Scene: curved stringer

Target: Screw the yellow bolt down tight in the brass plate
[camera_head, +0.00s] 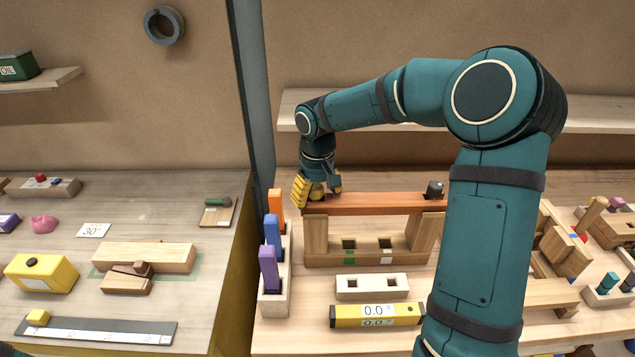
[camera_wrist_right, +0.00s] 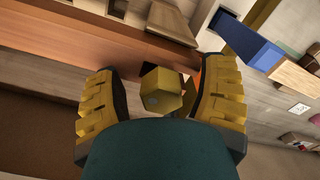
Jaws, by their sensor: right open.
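The yellow bolt (camera_wrist_right: 160,92) has a six-sided head and shows in the right wrist view between the two yellow-padded fingers, with a gap on either side. My right gripper (camera_head: 317,189) is open around the bolt head, above the left end of the red-brown beam (camera_head: 378,203). A small brass-coloured patch (camera_wrist_right: 189,88) shows just behind the bolt head; it may be the brass plate, but most of it is hidden. How deep the bolt sits cannot be told. My left gripper is in neither view.
The beam rests on a wooden stand (camera_head: 370,258). Orange, blue (camera_head: 272,232) and purple (camera_head: 268,270) blocks stand in a rack close to the left. A dark knob (camera_head: 434,189) sits at the beam's right end. A yellow level (camera_head: 345,316) lies in front.

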